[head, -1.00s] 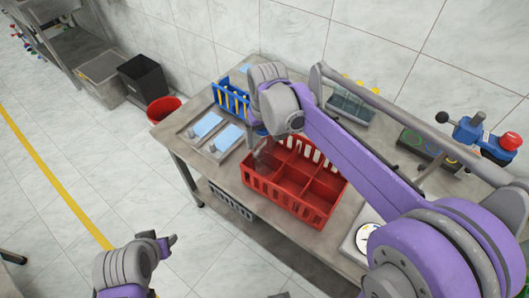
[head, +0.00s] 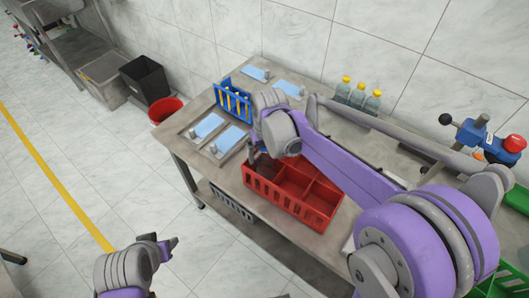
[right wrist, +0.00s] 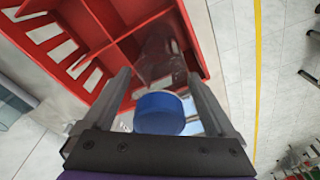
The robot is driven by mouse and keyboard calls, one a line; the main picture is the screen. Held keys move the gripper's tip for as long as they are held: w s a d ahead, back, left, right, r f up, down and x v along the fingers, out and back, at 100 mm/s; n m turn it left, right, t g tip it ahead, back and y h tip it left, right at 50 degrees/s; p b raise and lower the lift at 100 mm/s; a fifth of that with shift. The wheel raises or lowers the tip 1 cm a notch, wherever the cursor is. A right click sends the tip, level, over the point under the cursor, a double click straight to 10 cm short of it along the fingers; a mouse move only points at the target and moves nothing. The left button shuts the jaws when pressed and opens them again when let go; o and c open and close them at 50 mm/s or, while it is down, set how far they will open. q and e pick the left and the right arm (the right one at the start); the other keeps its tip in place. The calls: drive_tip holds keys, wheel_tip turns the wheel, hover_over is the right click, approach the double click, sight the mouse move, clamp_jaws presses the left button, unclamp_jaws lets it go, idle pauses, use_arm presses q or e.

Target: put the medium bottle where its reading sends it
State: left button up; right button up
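The medium bottle is a clear bottle (right wrist: 160,62) with a blue cap (right wrist: 160,112), shown in the right wrist view inside an end compartment of the red crate (right wrist: 62,62). My right gripper (right wrist: 160,72) has its fingers apart on either side of the bottle, with gaps beside the cap; it looks open. In the head view my right gripper (head: 254,153) is over the left end of the red crate (head: 298,212), and my arm hides most of the bottle. My left gripper (head: 172,243) is over the floor, away from the table; its finger opening is unclear.
A blue rack (head: 233,104) stands left of my right wrist. Light-blue pads on plates (head: 208,125) lie beside it. Several yellow-capped bottles (head: 358,97) stand at the back. A blue press with a red knob (head: 514,143) is at the right. A red bin (head: 165,109) is on the floor.

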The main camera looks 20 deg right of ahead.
drive_tip(key=shift+o, duration=0.2)
drive_tip(key=r, duration=0.4)
drive_tip(key=s+r, duration=0.1)
drive_tip(key=r, duration=0.6)
drive_tip(key=shift+s+r+p, duration=0.2)
drive_tip(key=shift+r+p, duration=0.15)
drive_tip(key=shift+s+d+r, duration=0.1)
drive_tip(key=shift+s+r, duration=0.05)
drive_tip(key=s+d+f+t, duration=0.2)
drive_tip(key=s+f, duration=0.3)
drive_tip(key=s, duration=0.4)
drive_tip(key=s+d+f+m+t, duration=0.1)
drive_tip(key=s+d+f+t, duration=0.1)
drive_tip(key=s+f, duration=0.3)
drive_tip(key=s, duration=0.4)
drive_tip(key=shift+d+f, duration=0.3)
drive_tip(key=shift+f, duration=0.05)
drive_tip(key=shift+c, duration=0.3)
